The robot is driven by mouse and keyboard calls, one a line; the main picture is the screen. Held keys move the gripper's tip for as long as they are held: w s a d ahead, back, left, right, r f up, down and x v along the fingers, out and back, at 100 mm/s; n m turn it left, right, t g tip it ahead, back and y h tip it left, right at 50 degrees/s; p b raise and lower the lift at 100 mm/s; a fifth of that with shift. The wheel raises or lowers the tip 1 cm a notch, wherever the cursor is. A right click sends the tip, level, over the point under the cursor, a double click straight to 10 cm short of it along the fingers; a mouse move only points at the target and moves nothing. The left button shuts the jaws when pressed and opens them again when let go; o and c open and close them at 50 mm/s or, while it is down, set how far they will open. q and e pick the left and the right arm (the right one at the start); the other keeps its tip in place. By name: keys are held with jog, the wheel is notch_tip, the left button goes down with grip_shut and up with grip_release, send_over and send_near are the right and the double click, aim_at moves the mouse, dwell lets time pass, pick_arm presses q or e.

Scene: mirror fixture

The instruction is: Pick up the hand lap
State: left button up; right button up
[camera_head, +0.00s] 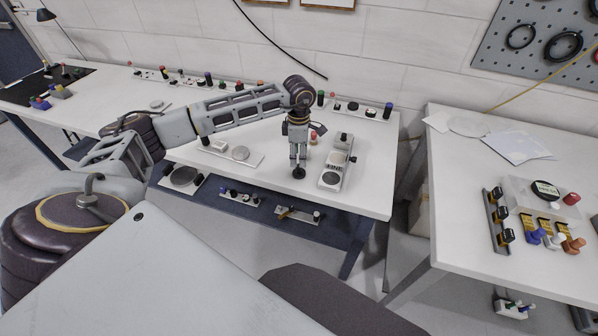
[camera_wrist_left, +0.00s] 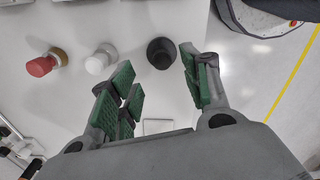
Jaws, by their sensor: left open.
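My left gripper (camera_head: 298,168) is open and points down over the white table. In the left wrist view its green-padded fingers (camera_wrist_left: 155,75) are spread apart. A black round-topped piece (camera_wrist_left: 161,53) stands just beyond the gap between the fingertips; it also shows in the head view as a dark round top (camera_head: 299,173) below the gripper. I cannot tell for sure which piece is the hand lap. A white piece (camera_wrist_left: 100,60) and a red-topped piece (camera_wrist_left: 42,65) stand in a row to its left. My right gripper is not in view.
A grey fixture (camera_head: 336,162) with round pads stands close right of the gripper. Several small knobbed pieces line the table's back edge. A flat plate with a disc (camera_head: 240,153) lies left. A second table (camera_head: 450,200) stands right, across a gap.

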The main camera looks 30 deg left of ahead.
aim_at(299, 170)
pick_arm(q)
jog(key=shift+f, duration=0.25)
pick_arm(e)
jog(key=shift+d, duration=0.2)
pick_arm(q)
jog(key=shift+s+d+f, duration=0.1)
jog(key=shift+f, duration=0.6)
notch_tip(299, 170, down, 3)
jog(key=shift+r+p, duration=0.15)
jog(key=shift+p, duration=0.15)
jog(key=shift+f, duration=0.55)
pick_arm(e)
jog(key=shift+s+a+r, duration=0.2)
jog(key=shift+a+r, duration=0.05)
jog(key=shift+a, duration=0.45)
pick_arm(q)
jog(key=shift+c, duration=0.4)
grip_shut()
